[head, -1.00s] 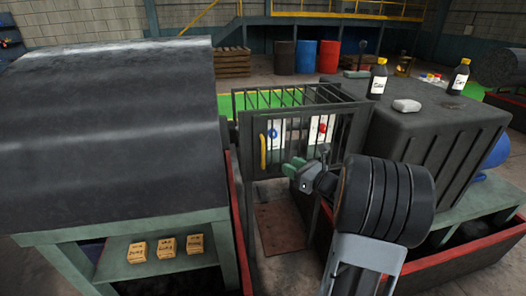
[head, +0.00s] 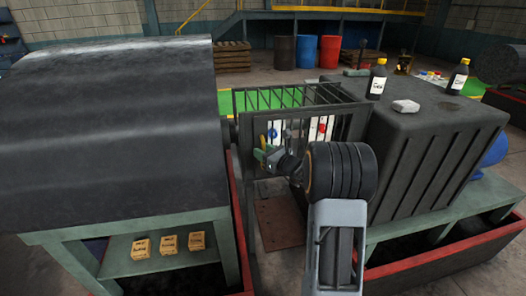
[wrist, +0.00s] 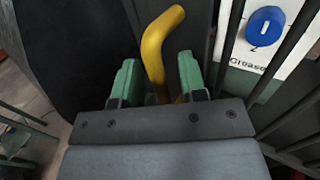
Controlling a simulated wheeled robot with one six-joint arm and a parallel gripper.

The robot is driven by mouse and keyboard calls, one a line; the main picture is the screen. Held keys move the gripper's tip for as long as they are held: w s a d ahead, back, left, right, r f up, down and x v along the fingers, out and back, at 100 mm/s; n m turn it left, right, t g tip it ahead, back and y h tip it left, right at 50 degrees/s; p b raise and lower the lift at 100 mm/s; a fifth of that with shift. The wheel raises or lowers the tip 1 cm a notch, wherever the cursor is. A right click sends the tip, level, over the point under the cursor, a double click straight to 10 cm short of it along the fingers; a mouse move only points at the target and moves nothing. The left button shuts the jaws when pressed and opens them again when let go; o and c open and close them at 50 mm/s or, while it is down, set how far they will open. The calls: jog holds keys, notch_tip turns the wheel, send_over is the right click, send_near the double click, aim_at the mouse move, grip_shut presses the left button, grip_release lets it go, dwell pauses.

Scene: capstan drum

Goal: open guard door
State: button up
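The guard door is the dark barred front of the cage (head: 342,128) in the middle of the head view; it looks shut. Its yellow bent handle (wrist: 154,55) stands upright in the wrist view, at the left edge of the bars. My gripper (head: 262,156) is at the handle, with green fingers. In the wrist view my gripper (wrist: 158,80) is open, with one finger on each side of the handle and visible gaps. The handle's lower end is hidden behind the gripper's front plate. In the head view my gripper hides most of the handle.
Behind the bars are a white panel with a blue knob (wrist: 265,27) marked "2 Grease" and a red knob (head: 322,128). A big dark drum (head: 110,130) stands close on the left. A dark ribbed housing (head: 435,150) with bottles on top stands right.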

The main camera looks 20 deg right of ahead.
grip_shut()
dwell(0.4)
